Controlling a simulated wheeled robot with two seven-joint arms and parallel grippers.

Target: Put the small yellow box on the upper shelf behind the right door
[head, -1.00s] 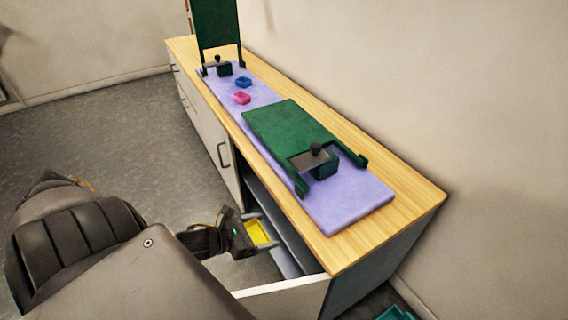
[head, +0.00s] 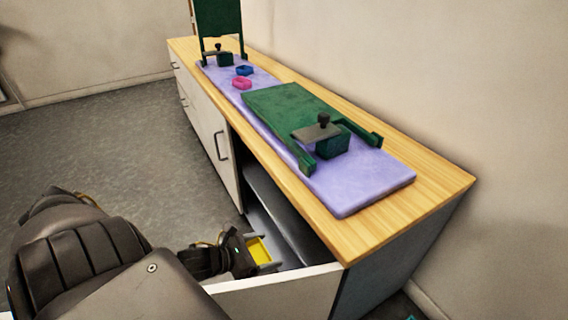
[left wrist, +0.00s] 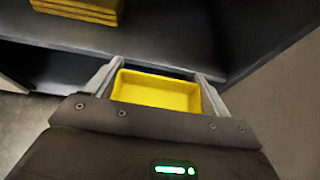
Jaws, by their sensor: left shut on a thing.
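The small yellow box (head: 260,250) is an open-topped tray held between the fingers of my left gripper (head: 262,262). It also shows in the left wrist view (left wrist: 157,91), gripped at both ends and roughly level. It is at the open front of the cabinet, just in front of a shelf (left wrist: 170,35). The right door (head: 285,279) stands open; its white top edge shows at the bottom of the head view. The grey shelf inside the cabinet (head: 283,215) is partly hidden by the countertop. My right gripper is out of view.
Another yellow thing (left wrist: 80,8) lies on the shelf at the upper left of the left wrist view. A closed cabinet door (head: 213,150) is to the left. The wooden countertop (head: 425,190) overhangs the opening and carries a purple mat (head: 365,192) with green stands.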

